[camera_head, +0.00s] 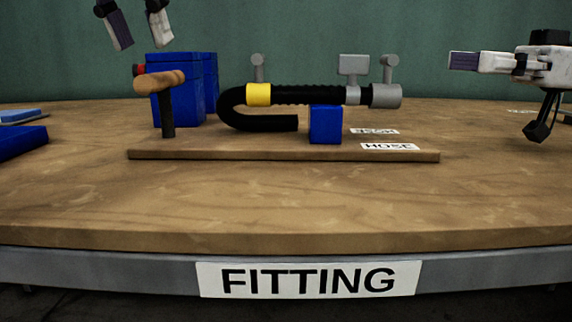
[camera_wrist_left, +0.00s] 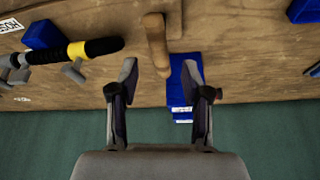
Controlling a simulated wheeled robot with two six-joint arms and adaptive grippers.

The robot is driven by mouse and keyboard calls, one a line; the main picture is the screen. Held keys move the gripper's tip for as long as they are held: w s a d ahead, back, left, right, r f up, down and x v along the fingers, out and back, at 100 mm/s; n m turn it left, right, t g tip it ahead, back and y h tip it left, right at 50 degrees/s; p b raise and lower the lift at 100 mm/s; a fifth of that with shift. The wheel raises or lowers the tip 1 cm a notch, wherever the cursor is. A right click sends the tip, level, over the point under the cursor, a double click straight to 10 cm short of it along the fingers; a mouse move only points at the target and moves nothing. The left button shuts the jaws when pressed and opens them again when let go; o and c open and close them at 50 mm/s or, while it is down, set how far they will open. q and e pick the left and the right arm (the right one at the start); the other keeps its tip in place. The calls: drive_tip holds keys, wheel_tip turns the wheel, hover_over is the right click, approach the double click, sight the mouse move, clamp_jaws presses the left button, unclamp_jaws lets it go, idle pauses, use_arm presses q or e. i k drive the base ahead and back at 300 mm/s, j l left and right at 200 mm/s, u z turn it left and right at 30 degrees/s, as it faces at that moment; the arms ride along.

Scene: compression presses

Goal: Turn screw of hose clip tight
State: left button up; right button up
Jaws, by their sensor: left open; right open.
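A black hose (camera_head: 308,94) with a yellow band (camera_head: 259,94) lies across a blue block (camera_head: 325,125) on a wooden board and bends back under itself at the left. A grey clip-like piece with a raised block (camera_head: 353,66) sits near its right end, beside a grey end fitting (camera_head: 386,96). Which part is the clip's screw is unclear. A tool with a wooden cross handle (camera_head: 160,81) and dark shaft stands upright at the board's left. My left gripper (camera_head: 145,46) is open and empty above it; in the left wrist view the handle (camera_wrist_left: 156,42) lies ahead between the fingers. My right gripper (camera_head: 498,62) is open at the right, apart from the hose.
Blue boxes (camera_head: 183,88) stand behind the tool. Blue items (camera_head: 22,142) lie at the far left.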

sight(352, 66)
drive_tip(key=k, duration=1.5)
